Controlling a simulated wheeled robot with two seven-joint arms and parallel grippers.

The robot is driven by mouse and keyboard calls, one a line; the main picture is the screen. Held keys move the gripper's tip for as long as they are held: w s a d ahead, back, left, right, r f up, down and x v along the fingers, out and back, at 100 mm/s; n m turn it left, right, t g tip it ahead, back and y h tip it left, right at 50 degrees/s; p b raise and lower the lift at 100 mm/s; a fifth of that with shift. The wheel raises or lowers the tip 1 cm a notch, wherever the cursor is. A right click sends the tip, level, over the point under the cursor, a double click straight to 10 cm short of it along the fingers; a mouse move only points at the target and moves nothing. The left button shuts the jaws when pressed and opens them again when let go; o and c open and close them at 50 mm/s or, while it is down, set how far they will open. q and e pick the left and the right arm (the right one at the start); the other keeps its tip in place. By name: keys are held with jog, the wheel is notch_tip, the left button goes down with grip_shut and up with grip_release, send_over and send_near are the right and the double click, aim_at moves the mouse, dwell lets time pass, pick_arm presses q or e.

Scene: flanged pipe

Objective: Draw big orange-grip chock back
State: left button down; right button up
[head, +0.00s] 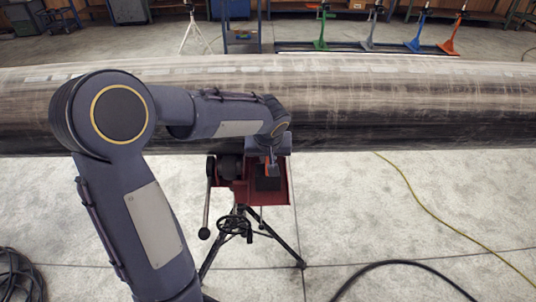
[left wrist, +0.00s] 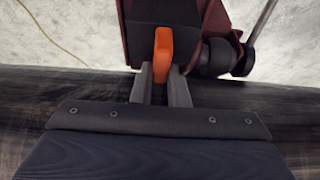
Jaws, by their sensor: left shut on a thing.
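The orange grip (left wrist: 162,46) of the chock stands up between my left gripper's two grey fingers in the left wrist view. My left gripper (left wrist: 161,78) is shut on this grip. In the head view my left gripper (head: 270,163) is at the pipe's near side, above the red stand head (head: 281,190), and only a sliver of orange shows. A dark block (left wrist: 188,12), which seems to be the chock's body, lies just beyond the grip on the red head. Its contact with the pipe (head: 400,110) is hidden. My right gripper is not in view.
The red head sits on a black tripod with a handwheel (head: 234,225) and a lever (head: 205,215). A yellow cable (head: 425,205) and a black hose (head: 400,264) lie on the floor at right. Coloured stands (head: 412,42) are behind the pipe. Floor at right is mostly clear.

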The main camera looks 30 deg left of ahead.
pick_arm(q)
jog(key=shift+f+b, duration=0.3)
dwell(0.5)
jog(key=shift+r, duration=0.1)
dwell(0.6)
dwell(0.4)
jog(key=c, duration=1.3)
grip_release()
jog(key=shift+r, duration=0.1)
jog(key=shift+r+p, duration=2)
jog(key=shift+r, duration=1.4)
